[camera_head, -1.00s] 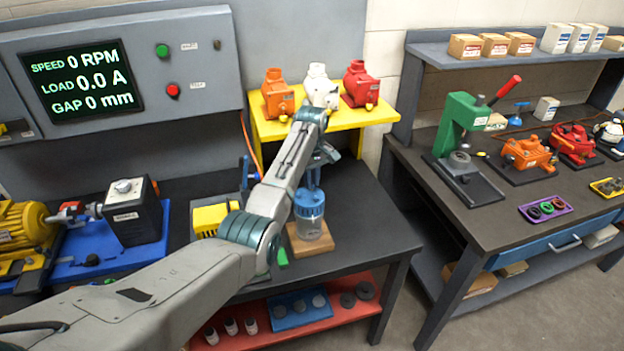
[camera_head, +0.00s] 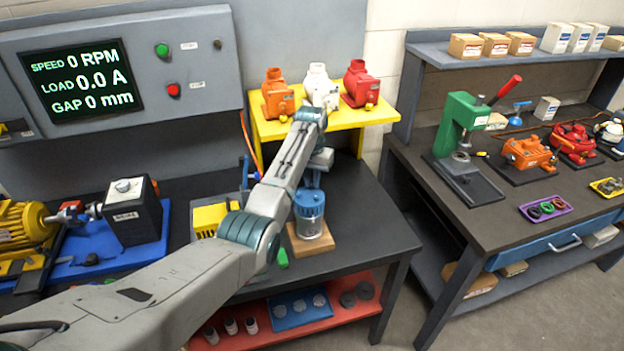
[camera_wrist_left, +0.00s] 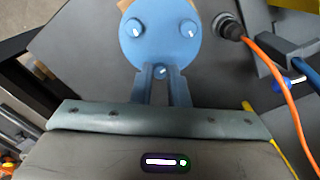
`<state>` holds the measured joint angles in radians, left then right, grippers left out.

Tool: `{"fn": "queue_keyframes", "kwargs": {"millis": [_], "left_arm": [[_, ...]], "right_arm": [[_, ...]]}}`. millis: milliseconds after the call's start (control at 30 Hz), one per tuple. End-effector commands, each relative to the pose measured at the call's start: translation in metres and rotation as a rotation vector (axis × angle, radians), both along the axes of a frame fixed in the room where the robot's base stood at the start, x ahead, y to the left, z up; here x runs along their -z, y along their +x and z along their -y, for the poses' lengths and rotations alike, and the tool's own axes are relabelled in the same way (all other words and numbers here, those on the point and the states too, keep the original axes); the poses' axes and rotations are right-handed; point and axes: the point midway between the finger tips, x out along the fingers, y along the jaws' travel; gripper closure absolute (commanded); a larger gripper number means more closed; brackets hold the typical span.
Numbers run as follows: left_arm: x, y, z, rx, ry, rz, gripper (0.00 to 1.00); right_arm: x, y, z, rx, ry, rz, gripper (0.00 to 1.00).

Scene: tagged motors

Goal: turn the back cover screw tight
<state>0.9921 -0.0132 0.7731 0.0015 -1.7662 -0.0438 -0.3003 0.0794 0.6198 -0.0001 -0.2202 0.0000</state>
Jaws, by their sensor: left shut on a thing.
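The blue round back cover (camera_head: 309,205) sits on top of an upright motor body (camera_head: 309,228) on a wooden block (camera_head: 324,242). In the left wrist view the cover (camera_wrist_left: 161,42) has a screw at upper left (camera_wrist_left: 133,28), one at upper right (camera_wrist_left: 187,28) and one at the near edge (camera_wrist_left: 161,72). My left gripper (camera_wrist_left: 161,74) points down at the cover, its fingers on either side of the near-edge screw and shut on it. In the head view the left gripper (camera_head: 311,184) is partly hidden by my own arm. My right gripper is not in view.
A yellow stand (camera_head: 270,129) with orange, white and red motors is behind my arm. An orange cable (camera_wrist_left: 275,75) and a dark connector (camera_wrist_left: 228,27) lie beside the cover. A red lower shelf (camera_head: 262,342) holds small parts. The display (camera_head: 83,79) reads 0 RPM.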

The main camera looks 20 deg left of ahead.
Motion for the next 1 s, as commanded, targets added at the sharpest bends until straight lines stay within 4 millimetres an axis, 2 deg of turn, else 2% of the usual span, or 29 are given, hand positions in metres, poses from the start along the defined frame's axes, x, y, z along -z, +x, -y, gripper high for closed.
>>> {"fn": "queue_keyframes", "kwargs": {"millis": [33,1000], "left_arm": [[-0.007,0.0035,-0.0009,0.044,0.001,0.013,1.0],[-0.0082,0.0042,-0.0013,0.963,0.003,0.021,1.0]], "right_arm": [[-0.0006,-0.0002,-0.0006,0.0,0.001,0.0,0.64],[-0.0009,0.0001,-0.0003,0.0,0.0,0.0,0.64]]}}
